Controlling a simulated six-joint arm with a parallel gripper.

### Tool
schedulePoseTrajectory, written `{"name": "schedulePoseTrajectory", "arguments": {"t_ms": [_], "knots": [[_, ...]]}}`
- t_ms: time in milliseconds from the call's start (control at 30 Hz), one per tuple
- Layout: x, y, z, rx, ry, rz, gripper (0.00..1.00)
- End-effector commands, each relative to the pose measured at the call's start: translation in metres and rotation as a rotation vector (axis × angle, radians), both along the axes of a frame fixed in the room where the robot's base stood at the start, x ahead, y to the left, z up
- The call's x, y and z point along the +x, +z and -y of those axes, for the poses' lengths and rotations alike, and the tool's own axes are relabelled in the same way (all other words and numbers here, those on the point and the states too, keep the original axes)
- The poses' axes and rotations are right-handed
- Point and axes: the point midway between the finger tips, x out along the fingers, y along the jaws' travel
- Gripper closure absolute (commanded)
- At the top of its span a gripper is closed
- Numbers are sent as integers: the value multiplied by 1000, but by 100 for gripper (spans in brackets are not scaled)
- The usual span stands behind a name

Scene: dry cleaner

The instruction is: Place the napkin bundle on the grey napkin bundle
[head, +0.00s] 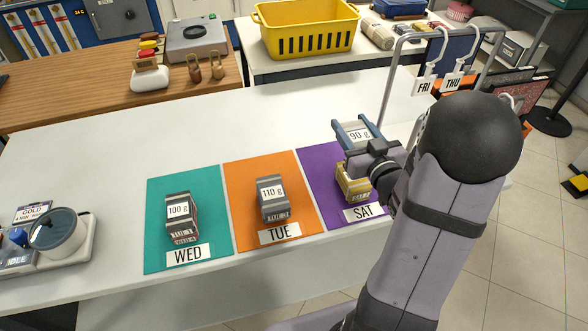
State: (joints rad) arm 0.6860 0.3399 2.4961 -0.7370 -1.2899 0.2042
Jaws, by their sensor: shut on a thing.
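My gripper (362,148) is shut on a blue napkin bundle (344,130) with a white "90 g" label, over the back part of the purple SAT mat (318,172). The arm hides part of this bundle. A yellow napkin bundle (352,188) sits on the SAT mat, just below the gripper in the picture. A grey napkin bundle (273,199) labelled "110 g" lies on the orange TUE mat (245,182). Another greyish bundle (181,217) labelled "100 g" lies on the teal WED mat (164,192), to the left.
A metal rail (386,85) with FRI and THU hangers rises at the right. A yellow basket (307,32) stands on the table behind. The white surface behind the mats is clear.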

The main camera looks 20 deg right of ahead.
Motion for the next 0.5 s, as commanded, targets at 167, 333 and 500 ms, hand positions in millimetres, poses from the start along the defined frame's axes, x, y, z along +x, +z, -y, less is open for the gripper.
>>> {"name": "schedulePoseTrajectory", "arguments": {"t_ms": [167, 333, 500], "knots": [[11, 14, -38, 1, 83, -1, 75], [23, 19, -105, 4, 225, -5, 75], [21, 18, -187, 4, 396, -6, 75]]}}
